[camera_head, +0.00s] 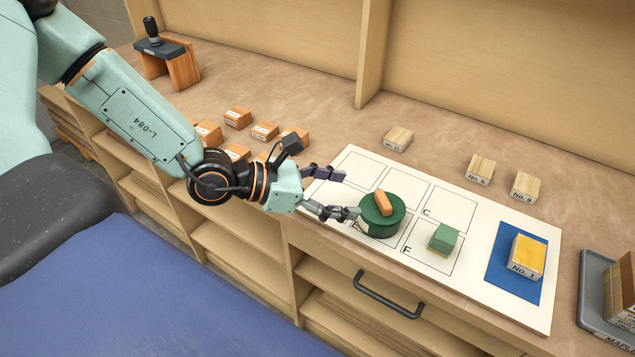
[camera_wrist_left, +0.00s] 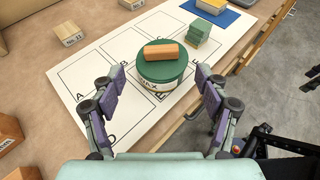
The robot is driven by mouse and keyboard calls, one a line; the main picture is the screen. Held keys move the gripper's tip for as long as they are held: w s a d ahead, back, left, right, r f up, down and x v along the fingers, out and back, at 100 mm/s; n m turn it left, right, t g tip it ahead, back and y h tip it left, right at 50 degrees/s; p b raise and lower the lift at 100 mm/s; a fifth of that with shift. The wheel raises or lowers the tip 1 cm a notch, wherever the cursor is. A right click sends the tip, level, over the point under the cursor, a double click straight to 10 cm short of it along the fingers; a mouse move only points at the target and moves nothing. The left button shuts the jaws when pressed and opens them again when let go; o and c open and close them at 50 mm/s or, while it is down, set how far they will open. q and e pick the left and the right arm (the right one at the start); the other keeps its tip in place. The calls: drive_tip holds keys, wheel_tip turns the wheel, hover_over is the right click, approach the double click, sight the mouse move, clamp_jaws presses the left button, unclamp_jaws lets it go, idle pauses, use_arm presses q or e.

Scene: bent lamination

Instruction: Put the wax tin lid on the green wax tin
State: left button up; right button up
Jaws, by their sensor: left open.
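The green wax tin (camera_head: 381,232) stands upright on the white lettered board. Its pale label with dark lettering shows in the left wrist view (camera_wrist_left: 166,86). The green lid (camera_head: 368,208) with a wooden handle bar (camera_head: 382,203) rests on top of the tin and looks level; it also shows in the left wrist view (camera_wrist_left: 150,66). Whether it is fully seated cannot be told. My left gripper (camera_head: 347,194) is open and empty, just left of the tin. In the left wrist view, its fingers (camera_wrist_left: 159,71) flank the tin, apart from it. My right gripper is not in view.
The white board (camera_head: 470,278) has lettered squares; a green block (camera_head: 443,238) sits right of the tin. A yellow block (camera_head: 527,256) lies on a blue patch. Pale numbered blocks stand behind, several orange blocks at left, and a grey tray (camera_head: 590,300) at far right.

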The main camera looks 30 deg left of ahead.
use_arm(q)
drive_tip(key=shift+p+v, duration=2.2)
drive_tip(key=shift+d, duration=0.1)
